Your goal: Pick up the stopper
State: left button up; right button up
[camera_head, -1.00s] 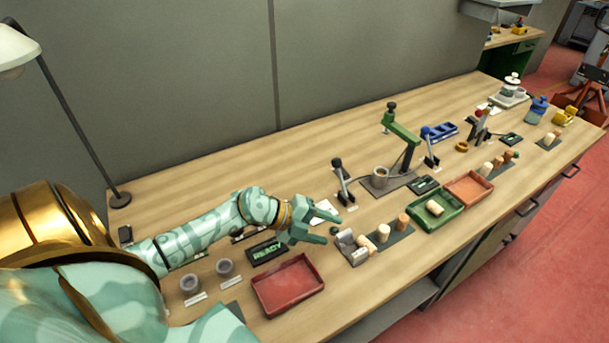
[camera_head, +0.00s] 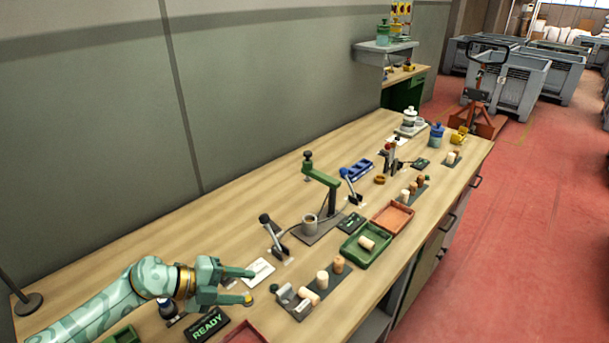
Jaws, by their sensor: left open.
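Several cork stoppers stand along the bench. The nearest are a pale stopper (camera_head: 322,280) and a browner stopper (camera_head: 338,264), both upright on a dark mat. Another pale stopper (camera_head: 308,296) lies tilted at a small grey holder (camera_head: 287,297) beside them. One more stopper (camera_head: 366,243) lies in the green tray (camera_head: 351,254). My left gripper (camera_head: 250,286) is open and empty, just left of the grey holder and apart from the stoppers. Its fingers point right. My right gripper is out of view. I cannot tell which stopper is meant.
A green press (camera_head: 322,177) stands on a grey plate behind the mat, with a black-knobbed lever (camera_head: 272,236) left of it. An orange tray (camera_head: 392,218) adjoins the green one. A READY display (camera_head: 207,325) and a red tray (camera_head: 245,333) are near my left arm.

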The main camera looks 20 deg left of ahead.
aim_at(303, 292)
jog(key=k+l, duration=1.15)
jog(key=l, duration=0.25)
